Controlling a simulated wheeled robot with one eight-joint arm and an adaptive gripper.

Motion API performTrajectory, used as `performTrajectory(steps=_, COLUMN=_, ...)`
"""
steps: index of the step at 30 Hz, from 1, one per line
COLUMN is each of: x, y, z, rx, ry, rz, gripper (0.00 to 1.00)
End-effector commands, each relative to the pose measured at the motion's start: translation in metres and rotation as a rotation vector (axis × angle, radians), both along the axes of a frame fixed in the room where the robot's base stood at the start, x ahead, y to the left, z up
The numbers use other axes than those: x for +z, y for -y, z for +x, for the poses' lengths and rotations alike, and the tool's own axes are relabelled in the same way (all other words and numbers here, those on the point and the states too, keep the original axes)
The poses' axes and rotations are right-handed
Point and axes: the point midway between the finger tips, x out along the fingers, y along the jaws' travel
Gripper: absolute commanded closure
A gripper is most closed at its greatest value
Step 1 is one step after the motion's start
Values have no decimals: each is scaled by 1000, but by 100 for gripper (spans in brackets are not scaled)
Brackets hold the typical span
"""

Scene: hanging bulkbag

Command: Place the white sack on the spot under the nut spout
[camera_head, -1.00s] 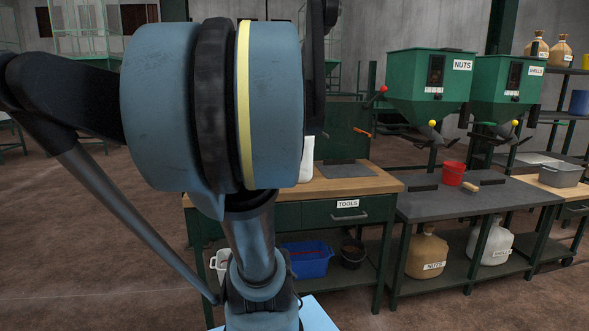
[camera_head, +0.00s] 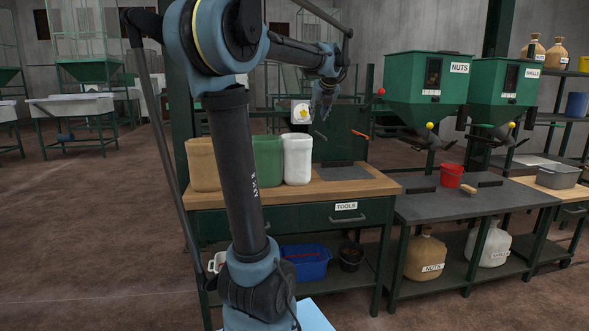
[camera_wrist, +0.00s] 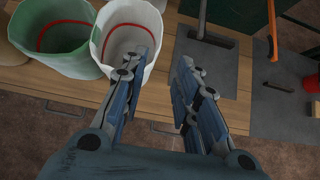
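The white sack (camera_head: 298,160) stands upright and open-topped on the wooden workbench, at the right end of a row of sacks. It also shows at the upper left in the wrist view (camera_wrist: 124,42), with a red line inside. My gripper (camera_head: 323,112) is above the bench, up and right of the white sack. In the wrist view its fingers (camera_wrist: 166,66) are apart with nothing between them; the left finger overlaps the sack's right side, and I cannot tell whether they touch. The nut spout (camera_head: 431,138) hangs under the green NUTS hopper (camera_head: 418,85), above the grey table (camera_head: 415,207).
A green sack (camera_head: 267,160) and a tan sack (camera_head: 202,165) stand left of the white one. A dark mat (camera_head: 343,173) lies to its right. A red cup (camera_head: 451,174) stands on the grey table. The SHELLS hopper (camera_head: 500,80) is beside the NUTS hopper.

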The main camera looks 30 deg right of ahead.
Motion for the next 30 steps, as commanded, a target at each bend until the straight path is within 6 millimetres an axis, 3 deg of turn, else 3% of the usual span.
performTrajectory(steps=19, x=-73, y=19, z=70, rx=-2, ry=2, rz=3, gripper=72)
performTrajectory(steps=30, x=-89, y=23, z=85, rx=-2, ry=1, rz=2, gripper=72)
